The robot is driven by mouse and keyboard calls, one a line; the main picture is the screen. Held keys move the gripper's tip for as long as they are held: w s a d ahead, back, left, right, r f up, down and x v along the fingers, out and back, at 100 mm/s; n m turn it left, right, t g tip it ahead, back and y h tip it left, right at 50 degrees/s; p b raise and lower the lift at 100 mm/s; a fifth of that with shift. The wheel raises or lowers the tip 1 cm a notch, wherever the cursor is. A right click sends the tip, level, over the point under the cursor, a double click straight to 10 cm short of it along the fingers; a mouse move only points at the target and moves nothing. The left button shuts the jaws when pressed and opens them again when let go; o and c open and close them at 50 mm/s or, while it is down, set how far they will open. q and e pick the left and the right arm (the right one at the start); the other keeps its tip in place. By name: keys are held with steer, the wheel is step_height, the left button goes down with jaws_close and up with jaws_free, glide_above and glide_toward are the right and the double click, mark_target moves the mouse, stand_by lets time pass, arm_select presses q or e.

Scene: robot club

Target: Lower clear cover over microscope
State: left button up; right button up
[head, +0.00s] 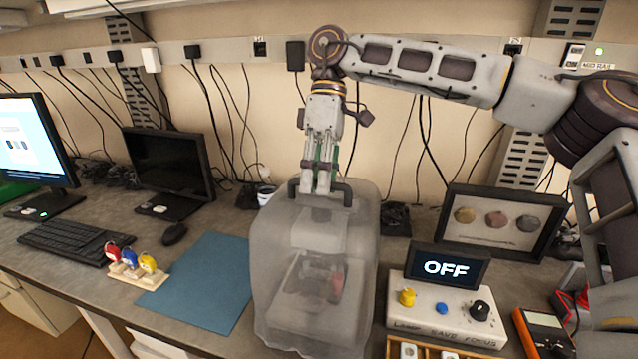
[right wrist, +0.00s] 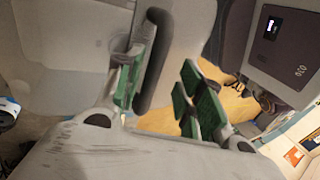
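The clear cover (head: 345,235) is a frosted, see-through box on the bench, upright, with a black handle (head: 347,192) on top. The microscope (head: 315,275) shows blurred inside it, so the cover surrounds it. My right gripper (head: 319,188) points down at the handle from above. In the right wrist view, the fingers of my right gripper (right wrist: 160,95) are apart, with green pads. The black handle (right wrist: 155,60) lies between them, close to the left pad, with a clear gap to the other pad. My left gripper is not in view.
A control box (head: 450,317) with an "OFF" screen (head: 446,268) stands right of the cover. A blue mat (head: 205,285) lies left, beside a stand of coloured tags (head: 133,268). A framed display (head: 500,222) and orange meter (head: 543,335) are to the right.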

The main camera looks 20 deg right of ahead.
steer(key=v, duration=0.7)
stand_by(0.3)
steer(key=shift+r, duration=0.15)
stand_by(0.5)
